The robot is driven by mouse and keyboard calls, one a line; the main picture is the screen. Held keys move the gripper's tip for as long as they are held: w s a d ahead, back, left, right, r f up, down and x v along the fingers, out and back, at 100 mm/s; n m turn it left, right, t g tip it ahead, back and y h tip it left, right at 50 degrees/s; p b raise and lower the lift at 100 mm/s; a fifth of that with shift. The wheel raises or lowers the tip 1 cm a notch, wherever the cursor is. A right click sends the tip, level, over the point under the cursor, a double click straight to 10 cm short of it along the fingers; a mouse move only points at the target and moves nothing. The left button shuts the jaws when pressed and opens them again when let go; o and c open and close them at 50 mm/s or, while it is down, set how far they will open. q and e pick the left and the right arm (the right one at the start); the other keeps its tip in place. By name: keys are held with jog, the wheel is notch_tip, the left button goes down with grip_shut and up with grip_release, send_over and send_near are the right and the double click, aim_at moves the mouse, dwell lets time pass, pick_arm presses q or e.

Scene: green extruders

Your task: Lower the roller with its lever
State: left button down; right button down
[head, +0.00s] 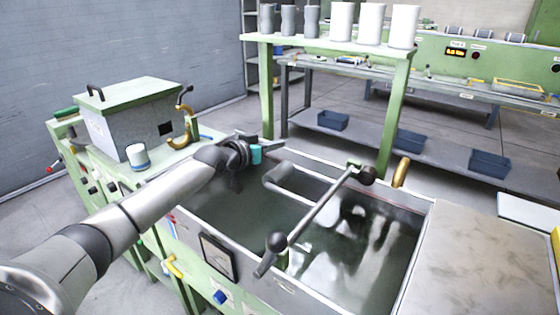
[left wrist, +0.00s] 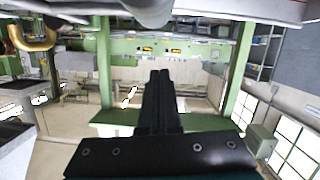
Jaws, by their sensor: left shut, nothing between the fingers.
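A grey lever rod (head: 318,207) with a black ball knob near each end slants across the water tank in the head view. A pale roller (head: 300,187) lies in the tank behind the lever, partly hidden by the rod; I cannot tell its exact height against the water. My left gripper (head: 275,146) is over the tank's far left corner, behind and left of the roller, apart from the lever. It is shut and empty; its dark fingers (left wrist: 160,100) show together in the left wrist view. My right gripper is not in view.
The tank (head: 182,222) has a metal rim. A green-lidded box (head: 130,112), a white cup (head: 137,156) and a brass hook (head: 186,132) stand at left. A green rack (head: 393,110) with white and grey cylinders stands behind. A flat metal plate (head: 480,255) is at right.

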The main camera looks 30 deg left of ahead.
aim_at(280, 164)
pick_arm(q)
jog(key=f, duration=0.1)
jog(key=w, duration=0.1)
jog(key=f, duration=0.1)
jog(key=shift+w+d+f+b, duration=0.2)
jog(key=shift+d+f+b, duration=0.1)
jog(key=shift+f+b, duration=0.1)
jog(key=shift+d+f, duration=0.1)
jog(key=shift+f, duration=0.65)
